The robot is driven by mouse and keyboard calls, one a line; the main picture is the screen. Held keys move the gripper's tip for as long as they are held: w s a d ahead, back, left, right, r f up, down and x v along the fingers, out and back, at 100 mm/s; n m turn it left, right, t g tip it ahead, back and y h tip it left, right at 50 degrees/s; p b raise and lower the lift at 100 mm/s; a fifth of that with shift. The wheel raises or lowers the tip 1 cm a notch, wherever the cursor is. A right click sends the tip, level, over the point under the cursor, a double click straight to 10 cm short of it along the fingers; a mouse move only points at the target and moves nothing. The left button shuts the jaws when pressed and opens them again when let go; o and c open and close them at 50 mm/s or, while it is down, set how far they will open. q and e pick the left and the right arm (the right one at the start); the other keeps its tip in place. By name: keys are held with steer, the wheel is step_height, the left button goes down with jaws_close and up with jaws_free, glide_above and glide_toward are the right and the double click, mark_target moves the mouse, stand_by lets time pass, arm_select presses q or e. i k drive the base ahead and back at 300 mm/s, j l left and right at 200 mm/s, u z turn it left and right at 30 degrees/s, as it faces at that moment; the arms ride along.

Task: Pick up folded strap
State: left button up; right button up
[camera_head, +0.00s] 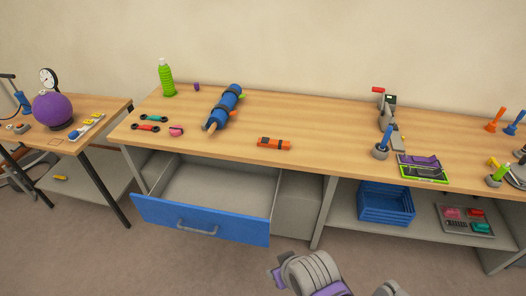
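A small orange bundle with a dark band (273,143) lies flat near the front edge of the wooden workbench (325,148); it looks like the folded strap, though fine detail is too small to tell. Nothing touches it. Grey and purple parts of my own arm show at the bottom centre, well below and in front of the bench, with another grey part to their right. No gripper fingers can be made out in this view.
A blue-fronted drawer (165,215) hangs open below the bench's left half. A blue roll (224,108) lies left of the orange bundle. A green bottle (166,78) stands behind. A green-edged tray (422,168) and blue cup tool (381,147) are right. Bench around the bundle is clear.

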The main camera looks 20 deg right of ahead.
mark_target(264, 142)
steer(key=i+l+u, duration=0.1)
steer(key=l, duration=0.25)
steer(key=i+l+u, duration=0.1)
steer(key=i+l, duration=0.25)
steer(key=i+l+u, duration=0.15)
steer(key=l, duration=0.25)
steer(key=i+l+u, duration=0.1)
steer(key=l, duration=0.3)
steer(key=i, duration=0.1)
